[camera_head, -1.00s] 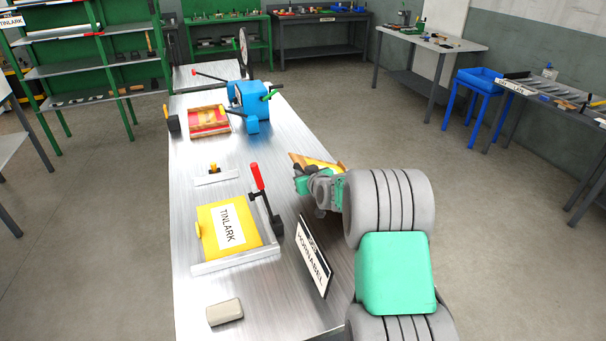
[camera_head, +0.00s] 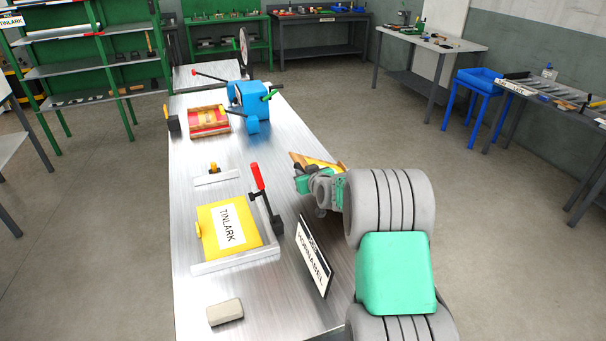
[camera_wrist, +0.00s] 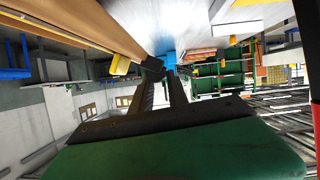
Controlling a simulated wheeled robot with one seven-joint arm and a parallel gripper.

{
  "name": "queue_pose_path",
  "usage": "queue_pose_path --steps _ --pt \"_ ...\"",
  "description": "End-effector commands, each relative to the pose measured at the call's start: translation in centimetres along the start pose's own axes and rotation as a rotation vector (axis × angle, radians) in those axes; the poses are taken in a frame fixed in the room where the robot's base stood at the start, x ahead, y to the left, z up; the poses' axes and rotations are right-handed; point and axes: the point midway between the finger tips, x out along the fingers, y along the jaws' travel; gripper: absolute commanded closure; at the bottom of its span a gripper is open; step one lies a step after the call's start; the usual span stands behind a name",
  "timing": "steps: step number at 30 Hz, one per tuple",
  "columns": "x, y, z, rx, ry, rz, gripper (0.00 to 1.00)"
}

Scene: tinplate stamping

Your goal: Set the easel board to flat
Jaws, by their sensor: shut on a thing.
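The easel board (camera_head: 325,164) appears to be the tilted yellow panel with a brown wooden edge near the right side of the long metal bench. Most of it is hidden behind my arm. In the wrist view a long brown board (camera_wrist: 105,32) slants across the top left, with a small yellow piece (camera_wrist: 121,64) at its edge. My gripper (camera_wrist: 163,72) is shut at this board's edge, its fingertips close together. In the head view my gripper (camera_head: 301,177) is at the near left side of the board, partly hidden by my wrist.
The metal bench (camera_head: 190,240) also carries a yellow TINLARK panel (camera_head: 210,217) in a frame, a red-handled lever (camera_head: 258,178), a standing HORNABEL sign (camera_head: 314,258), a grey block (camera_head: 225,312), a red tray (camera_head: 208,121) and a blue machine (camera_head: 250,98).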

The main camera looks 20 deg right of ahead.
Motion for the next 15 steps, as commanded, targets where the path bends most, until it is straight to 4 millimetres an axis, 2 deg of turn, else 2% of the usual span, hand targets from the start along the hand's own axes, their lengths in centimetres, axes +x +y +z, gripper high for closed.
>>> queue_pose_path --steps 1,7,15 --pt "0.0 0.6 0.2 -0.002 -0.004 0.013 1.00" --pt "0.0 0.5 0.5 -0.002 -0.005 0.012 1.00" --pt "1.2 -1.5 3.4 -0.001 -0.008 0.008 1.00"
